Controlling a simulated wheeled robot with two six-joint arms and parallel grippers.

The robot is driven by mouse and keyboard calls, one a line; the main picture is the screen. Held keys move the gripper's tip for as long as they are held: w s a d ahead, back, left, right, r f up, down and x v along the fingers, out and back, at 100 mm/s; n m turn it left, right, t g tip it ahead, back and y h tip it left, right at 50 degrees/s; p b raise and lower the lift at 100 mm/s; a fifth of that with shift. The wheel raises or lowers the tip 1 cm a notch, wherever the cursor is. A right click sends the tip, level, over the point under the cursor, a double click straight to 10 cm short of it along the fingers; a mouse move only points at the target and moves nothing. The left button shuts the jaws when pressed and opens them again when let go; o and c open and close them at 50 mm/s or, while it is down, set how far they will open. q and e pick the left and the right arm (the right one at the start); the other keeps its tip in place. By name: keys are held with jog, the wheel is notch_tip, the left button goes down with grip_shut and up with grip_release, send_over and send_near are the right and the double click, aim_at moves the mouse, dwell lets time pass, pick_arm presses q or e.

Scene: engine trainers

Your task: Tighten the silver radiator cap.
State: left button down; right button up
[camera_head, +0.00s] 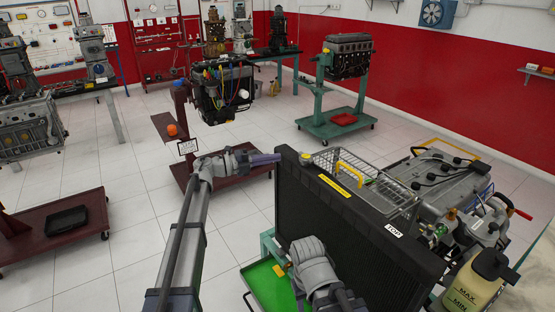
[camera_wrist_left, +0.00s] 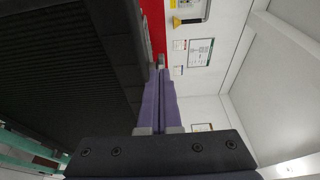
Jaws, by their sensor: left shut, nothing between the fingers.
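The black radiator (camera_head: 350,225) stands upright at the front of an engine trainer, with a yellow label and a "TOP" label on its upper edge. In the left wrist view the shut fingers (camera_wrist_left: 160,75) lie beside the radiator's finned face (camera_wrist_left: 60,65). My right gripper does not show.
A wire basket (camera_head: 345,160) and the engine (camera_head: 440,175) lie behind the radiator. A coolant bottle (camera_head: 478,280) stands at the lower right. A green tray (camera_head: 268,285) is below the radiator. A red wheeled stand (camera_head: 225,185) is beyond my left arm.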

pick_arm(q)
jog(key=w+a, duration=0.1)
jog(key=a, duration=0.7)
jog(key=w+d+r+n+t+y, duration=0.1)
jog(key=w+r+n+t+y, duration=0.1)
jog(key=r+n+t+y, duration=0.3)
jog(key=w+d+n+t+y, duration=0.2)
jog(key=n+t+y, duration=0.1)
jog(key=n+t, duration=0.45)
jog(key=s+a+f+n+g+y, duration=0.2)
jog(key=s+f+n+g+y, duration=0.6)
jog(key=s+f+n+y, duration=0.65)
jog(key=s+d+f+g+h, duration=0.1)
jog(key=s+d+f+g, duration=0.1)
jog(key=s, duration=0.7)
jog(key=s+d+f+g+h, duration=0.2)
jog(key=s+f+g, duration=0.3)
jog(key=s, duration=0.5)
jog(key=s+d+f+n+g+h, duration=0.1)
jog(key=s+d+f+g, duration=0.2)
jog(key=s, duration=0.6)
notch_tip(320, 180, down, 2)
jog(key=shift+s+d+f+g, duration=0.2)
jog(key=shift+s+g, duration=0.1)
jog(key=shift+g, duration=0.15)
